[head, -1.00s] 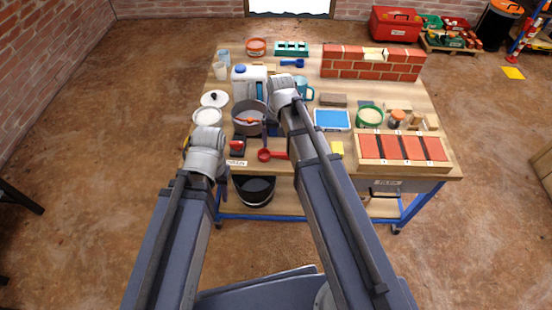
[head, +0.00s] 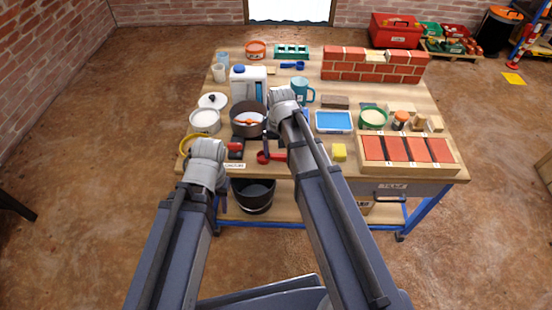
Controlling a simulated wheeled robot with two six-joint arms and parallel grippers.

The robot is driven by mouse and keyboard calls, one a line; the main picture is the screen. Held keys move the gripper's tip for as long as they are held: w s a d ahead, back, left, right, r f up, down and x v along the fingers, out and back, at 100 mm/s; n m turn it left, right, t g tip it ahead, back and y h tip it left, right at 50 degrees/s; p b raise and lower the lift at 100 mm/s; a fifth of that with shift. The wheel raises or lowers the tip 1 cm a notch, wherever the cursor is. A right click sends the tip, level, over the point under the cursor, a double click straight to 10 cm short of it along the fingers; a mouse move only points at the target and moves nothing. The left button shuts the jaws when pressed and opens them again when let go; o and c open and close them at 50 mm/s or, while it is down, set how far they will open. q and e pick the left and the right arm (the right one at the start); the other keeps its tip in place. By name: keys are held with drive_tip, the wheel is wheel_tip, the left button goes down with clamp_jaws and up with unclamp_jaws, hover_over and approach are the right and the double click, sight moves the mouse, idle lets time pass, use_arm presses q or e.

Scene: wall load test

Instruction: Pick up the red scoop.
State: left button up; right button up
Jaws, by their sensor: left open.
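The red scoop (head: 264,157) lies near the front edge of the workbench, its bowl to the left and its handle running right until my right arm hides it. My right gripper (head: 268,137) points down just behind the scoop and looks apart from it. Its fingers are small and dark, so I cannot tell whether they are open. My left gripper (head: 222,201) hangs down at the bench's front edge, left of the scoop. It is open and appears empty, though its wrist hides part of it.
A brown pot (head: 247,131) with something orange inside stands behind the scoop. A red and black object (head: 235,150) lies left of it. A black bucket (head: 253,206) sits below.

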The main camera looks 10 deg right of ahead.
sight(280, 155)
drive_tip(key=c, duration=0.7)
wheel_tip(280, 155, up, 10)
drive_tip(key=p, duration=1)
